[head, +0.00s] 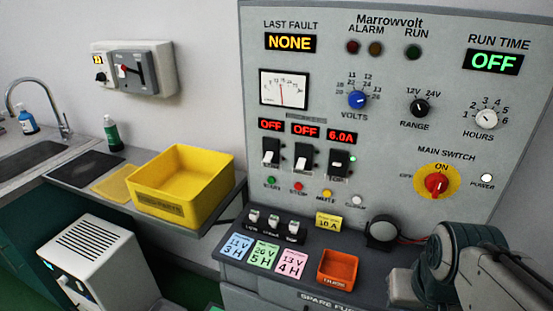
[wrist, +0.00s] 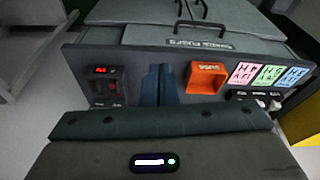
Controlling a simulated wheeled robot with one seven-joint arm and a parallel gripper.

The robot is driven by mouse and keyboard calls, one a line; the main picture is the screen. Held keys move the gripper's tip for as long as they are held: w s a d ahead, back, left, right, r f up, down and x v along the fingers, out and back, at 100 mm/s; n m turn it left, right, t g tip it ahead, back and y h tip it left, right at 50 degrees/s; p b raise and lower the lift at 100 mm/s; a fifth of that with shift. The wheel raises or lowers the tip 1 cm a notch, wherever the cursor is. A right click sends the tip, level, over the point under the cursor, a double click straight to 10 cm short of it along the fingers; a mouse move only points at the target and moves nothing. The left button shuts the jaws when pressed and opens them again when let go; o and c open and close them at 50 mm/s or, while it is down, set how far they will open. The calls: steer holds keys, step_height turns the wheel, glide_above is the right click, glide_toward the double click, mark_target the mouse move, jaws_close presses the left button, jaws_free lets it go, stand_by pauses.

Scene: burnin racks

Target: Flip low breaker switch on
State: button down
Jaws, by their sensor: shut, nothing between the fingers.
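Three breaker switches sit on the grey panel in the head view: left (head: 270,155), middle (head: 303,158) and right (head: 340,163). The displays above them read OFF, OFF and 6.0A. I cannot read which one is marked low. A black unit with a red display and red switch (wrist: 112,87) shows at left in the wrist view; its label is unreadable. My gripper (wrist: 160,70) is shut and empty, its dark blue fingers together over the ledge, between that unit and the orange bin. The fingertips are not seen in the head view, where my arm covers the lower right.
The orange bin (head: 337,268), coloured note cards (head: 264,254) and small toggles (head: 273,222) crowd the ledge. A round black device (head: 382,231) with a red wire stands near my arm. A yellow tub (head: 180,185) sits on the left counter. A red main-switch knob (head: 436,184) is at right.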

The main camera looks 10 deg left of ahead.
steer(key=w+d+f+n+h+b, duration=0.25)
steer(key=w+n+h+b, duration=0.25)
steer(key=w+n, duration=0.4)
steer(key=w+a+f+n+t+h+b, duration=0.1)
steer(key=w+a+n+t+h+b, duration=0.3)
steer(key=w+a+n, duration=0.65)
steer(key=w+a+f+n+t+y+b, duration=0.1)
steer(key=a+n+t, duration=0.5)
steer(key=a, duration=0.8)
steer(key=w+a+f+n+t+y+b, duration=0.1)
steer(key=w+a+n+t+y+b, duration=0.2)
steer(key=a, duration=1.1)
steer(key=w+n+t+y, duration=0.2)
steer(key=w+n+t, duration=0.1)
steer(key=w+n, duration=0.1)
steer(key=shift+w+n+t, duration=0.2)
steer(key=shift+n+t, duration=0.1)
steer(key=shift+n, duration=0.55)
steer(key=shift+w, duration=0.1)
